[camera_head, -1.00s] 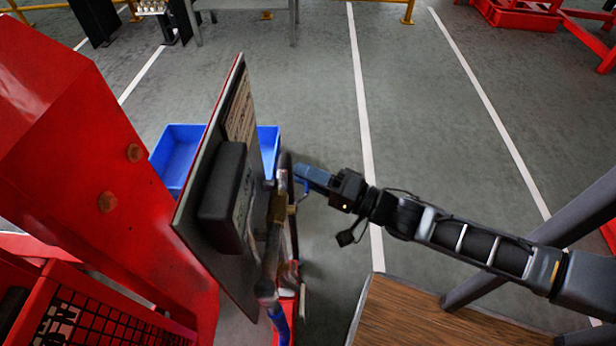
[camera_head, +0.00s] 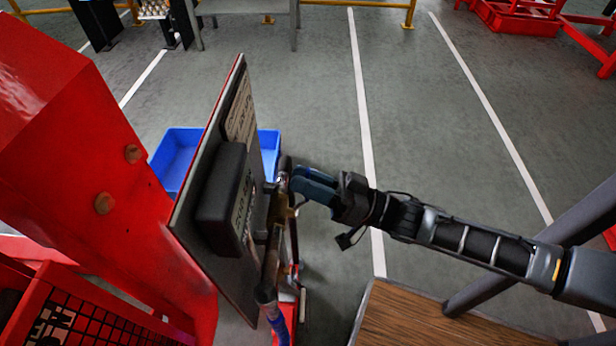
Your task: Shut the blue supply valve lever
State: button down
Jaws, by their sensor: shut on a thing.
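My gripper (camera_head: 296,181) is at the right-hand edge of the upright panel, level with the brass valve and pipework (camera_head: 282,212). Its jaws are shut on the blue supply valve lever, which they and the fingers largely hide. The lever's exact angle cannot be made out. The arm reaches in from the right.
The upright panel (camera_head: 187,225) with a dark box (camera_head: 220,200) stands left of the pipework. A large red frame (camera_head: 90,140) is further left. A blue bin (camera_head: 176,152) sits behind the panel.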

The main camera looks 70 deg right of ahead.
jog(key=shift+s+a+r+n+g+y, duration=0.15)
jog(key=shift+a+n+y, duration=0.25)
jog(key=shift+n, duration=0.45)
jog(key=shift+s+a+n+g+y, duration=0.1)
jog(key=shift+a+n+y, duration=0.25)
jog(key=shift+n, duration=0.55)
jog(key=shift+s+a+r+n+g+y, duration=0.15)
jog(key=shift+a+n+y, duration=0.1)
jog(key=shift+n+y, duration=0.45)
jog(key=shift+f+n, duration=0.15)
jog(key=shift+n, duration=0.1)
jog(key=c, duration=1)
grip_release()
jog(key=b+v, duration=0.1)
jog(key=v, duration=0.7)
